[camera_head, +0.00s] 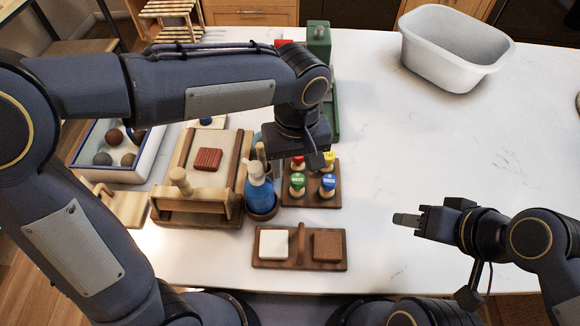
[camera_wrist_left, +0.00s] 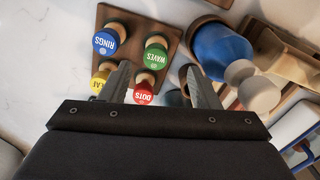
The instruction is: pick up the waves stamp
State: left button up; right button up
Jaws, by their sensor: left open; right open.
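The waves stamp (camera_head: 297,180) has a green round top and a light wooden handle. It stands in the near left spot of a brown wooden stamp holder (camera_head: 315,201). In the left wrist view the green stamp (camera_wrist_left: 155,57) reads WAVES and lies just beyond the fingertips. My left gripper (camera_wrist_left: 162,80) is open above the holder, with the red DOTS stamp (camera_wrist_left: 143,95) partly between its fingers. No stamp is gripped. My right gripper (camera_head: 405,220) is at the right, away from the stamps, pointing left.
Blue RINGS (camera_wrist_left: 106,42) and yellow (camera_wrist_left: 98,84) stamps share the holder. A blue bottle (camera_head: 260,193) stands close on its left. A wooden tray with two blocks (camera_head: 300,266) lies in front. A white basin (camera_head: 455,50) is far right; the right tabletop is mostly clear.

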aim_at(298, 179)
pick_arm(q)
jog(key=shift+d+f+p, duration=0.15)
jog(key=shift+f+p, duration=0.1)
jog(key=shift+f, duration=1.65)
jog(key=shift+d+f+p, duration=0.1)
jog(key=shift+f+p, duration=0.1)
jog(key=shift+f, duration=1.7)
jog(key=c, duration=1.1)
